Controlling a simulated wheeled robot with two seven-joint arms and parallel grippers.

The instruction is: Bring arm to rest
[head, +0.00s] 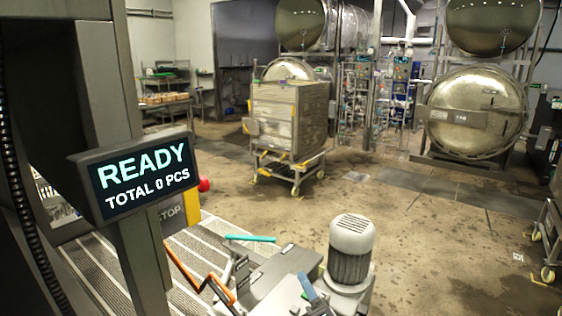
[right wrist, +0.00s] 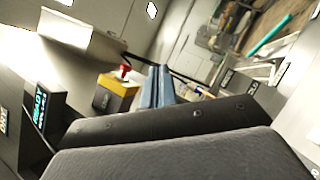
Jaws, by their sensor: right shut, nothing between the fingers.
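My right gripper (head: 311,289) shows at the bottom edge of the head view as narrow blue fingers, just left of the grey motor. In the right wrist view its blue fingers (right wrist: 157,88) are together, with nothing between them. Most of my right arm is outside the head view. My left gripper is not in view.
A display (head: 146,177) reading READY, TOTAL 0 PCS hangs at left; a yellow box with a red button (right wrist: 123,72) shows in the wrist view. A grey motor (head: 351,250), orange bar (head: 183,265) and teal bar (head: 250,238) are near. A wheeled crate stack (head: 290,118) stands beyond on open floor.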

